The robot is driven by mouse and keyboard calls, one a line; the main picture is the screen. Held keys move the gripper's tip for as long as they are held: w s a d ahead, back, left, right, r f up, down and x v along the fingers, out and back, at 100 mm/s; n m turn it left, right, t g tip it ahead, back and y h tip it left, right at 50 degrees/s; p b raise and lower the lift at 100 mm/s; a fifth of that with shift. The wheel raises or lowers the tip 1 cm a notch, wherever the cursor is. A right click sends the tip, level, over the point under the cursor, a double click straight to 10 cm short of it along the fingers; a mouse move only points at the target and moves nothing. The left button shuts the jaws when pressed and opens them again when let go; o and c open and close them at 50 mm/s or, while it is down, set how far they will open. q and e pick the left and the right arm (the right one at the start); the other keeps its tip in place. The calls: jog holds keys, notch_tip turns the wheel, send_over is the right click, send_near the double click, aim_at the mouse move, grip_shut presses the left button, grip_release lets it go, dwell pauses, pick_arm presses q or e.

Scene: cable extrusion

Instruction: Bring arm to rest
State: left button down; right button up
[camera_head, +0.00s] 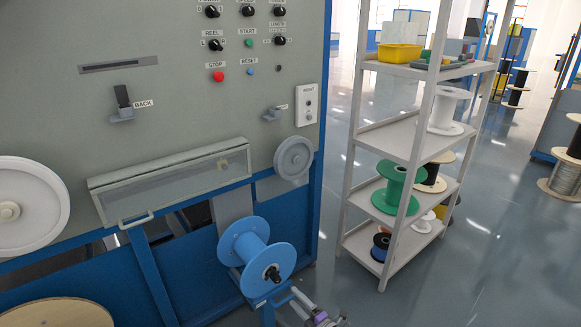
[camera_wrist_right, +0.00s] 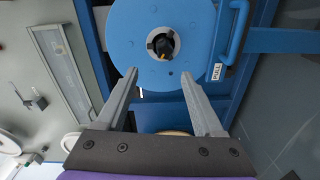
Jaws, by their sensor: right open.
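My right gripper (camera_head: 299,304) is at the bottom of the head view, just below and right of the blue reel (camera_head: 244,252). In the right wrist view my right gripper (camera_wrist_right: 160,77) has its two grey fingers wide apart with nothing held between them. The blue reel (camera_wrist_right: 140,25) is beyond the fingertips there, its dark hub facing the camera. It sits on a blue holder with a blue handle (camera_wrist_right: 238,30) at its side. Whether a fingertip touches the reel cannot be told. My left gripper is not in view.
The machine panel (camera_head: 150,100) with knobs, buttons and a clear cover (camera_head: 170,180) fills the left. A shelf rack (camera_head: 405,135) holds a green reel (camera_head: 395,188), other reels and a yellow bin (camera_head: 399,52).

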jog(key=s+d+r+n+g+h, duration=0.1)
jog(key=s+r+n+g+h, duration=0.15)
jog(key=s+r+n, duration=0.8)
jog(key=s+r+n+g+h, duration=0.1)
jog(key=s+r+n+g, duration=0.35)
jog(key=n, duration=1.05)
jog(key=s+d+n+g+h, duration=0.1)
jog(key=s+d+n+h, duration=0.1)
jog(key=s+d+n, duration=0.6)
jog(key=s+d+n+g+h, duration=0.1)
jog(key=s+n+h, duration=0.2)
jog(key=s+n, duration=0.6)
jog(key=s+d+n+g+h, duration=0.15)
jog(key=s+d+n, duration=0.35)
jog(key=s, duration=0.7)
pick_arm(q)
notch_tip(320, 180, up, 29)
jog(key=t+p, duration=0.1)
jog(key=p, duration=2.5)
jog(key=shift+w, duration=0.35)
pick_arm(e)
notch_tip(320, 180, up, 29)
jog(key=w+t, duration=0.1)
jog(key=t, duration=0.1)
jog(key=shift+w+h, duration=0.3)
jog(key=shift+h, duration=0.1)
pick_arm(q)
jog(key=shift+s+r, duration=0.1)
pick_arm(e)
jog(key=shift+s, duration=0.1)
